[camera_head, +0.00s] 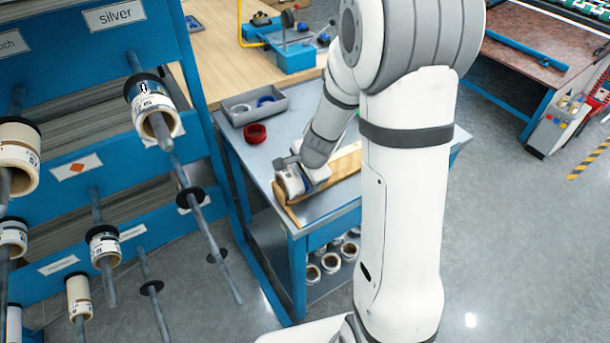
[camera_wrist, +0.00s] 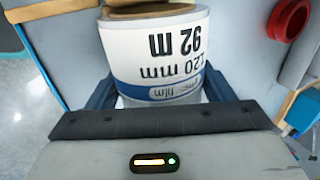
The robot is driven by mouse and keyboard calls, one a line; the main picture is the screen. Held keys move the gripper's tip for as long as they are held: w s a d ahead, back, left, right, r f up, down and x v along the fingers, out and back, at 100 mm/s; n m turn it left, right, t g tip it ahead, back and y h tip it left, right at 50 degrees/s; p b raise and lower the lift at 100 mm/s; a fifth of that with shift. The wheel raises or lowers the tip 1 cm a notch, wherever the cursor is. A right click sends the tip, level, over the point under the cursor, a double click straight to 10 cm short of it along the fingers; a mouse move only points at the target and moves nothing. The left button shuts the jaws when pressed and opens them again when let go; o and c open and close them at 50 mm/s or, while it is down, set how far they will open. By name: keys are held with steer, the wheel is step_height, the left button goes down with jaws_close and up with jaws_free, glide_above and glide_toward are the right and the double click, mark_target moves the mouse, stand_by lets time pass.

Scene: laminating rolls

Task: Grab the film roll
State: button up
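The film roll (camera_wrist: 155,55) is white with a blue stripe and dark print reading "92 m" and "120 mm", upside down in the wrist view. In the head view the film roll (camera_head: 291,182) is at the near left edge of the blue table, by a wooden board. My gripper (camera_wrist: 160,95) has one dark blue finger on each side of the roll, with no clear gap on either side. It looks shut on the roll. In the head view my gripper (camera_head: 304,172) is partly hidden by my own wrist. I cannot tell whether the roll touches the table.
The wooden board (camera_head: 345,165) lies on the blue table (camera_head: 268,158). A red ring (camera_head: 255,133) and a grey tray (camera_head: 240,112) are farther back. A blue rack (camera_head: 100,185) with rods and rolls stands left. More rolls (camera_head: 330,262) sit on the shelf below.

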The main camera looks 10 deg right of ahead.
steer(key=shift+w, duration=0.1)
steer(key=c, duration=0.7)
steer(key=shift+o, duration=0.2)
steer(key=shift+r, duration=0.1)
